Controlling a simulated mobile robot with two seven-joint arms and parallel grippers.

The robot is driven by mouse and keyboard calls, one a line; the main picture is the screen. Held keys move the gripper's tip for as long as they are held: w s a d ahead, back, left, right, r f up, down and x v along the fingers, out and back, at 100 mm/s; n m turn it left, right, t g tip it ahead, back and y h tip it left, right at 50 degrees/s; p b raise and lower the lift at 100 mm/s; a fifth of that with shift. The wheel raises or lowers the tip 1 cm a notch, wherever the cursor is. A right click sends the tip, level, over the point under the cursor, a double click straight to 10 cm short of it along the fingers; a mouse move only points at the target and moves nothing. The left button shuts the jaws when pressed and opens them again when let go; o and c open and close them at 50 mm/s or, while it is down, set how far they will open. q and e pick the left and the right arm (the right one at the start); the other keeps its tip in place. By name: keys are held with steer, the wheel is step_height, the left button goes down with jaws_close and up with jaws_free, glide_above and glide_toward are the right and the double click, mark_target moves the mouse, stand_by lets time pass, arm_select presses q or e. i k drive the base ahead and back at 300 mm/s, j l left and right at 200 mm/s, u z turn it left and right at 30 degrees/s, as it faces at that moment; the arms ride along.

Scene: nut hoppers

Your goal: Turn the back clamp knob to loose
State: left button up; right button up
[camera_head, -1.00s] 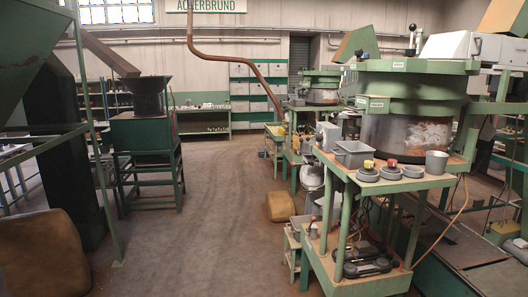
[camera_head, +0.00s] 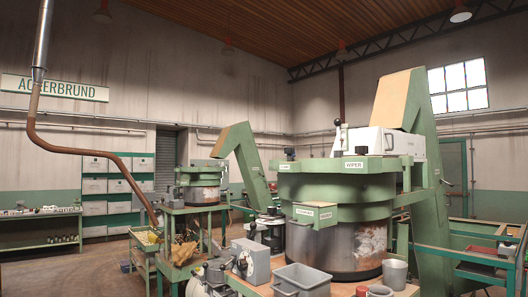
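Neither of my grippers is in view. A large green and steel hopper bowl (camera_head: 340,222) stands at the right on a work table, with a label reading WIPER on its green rim. A black ball knob on a lever (camera_head: 337,122) stands up behind the rim. A smaller dark knob (camera_head: 290,153) sits on the rim's far left part. I cannot tell which knob, if any, is the back clamp knob, or whether it is tight or loose.
A grey bin (camera_head: 302,280) and a grey cup (camera_head: 395,273) stand on the table in front of the hopper. A smaller hopper (camera_head: 200,186) stands farther back. A green feed chute (camera_head: 245,165) rises between them. Open floor lies at the lower left.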

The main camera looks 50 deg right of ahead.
mark_target(289, 151)
steer(key=i+z, duration=0.35)
steer(key=i+j+z, duration=0.65)
steer(key=i+l, duration=0.1)
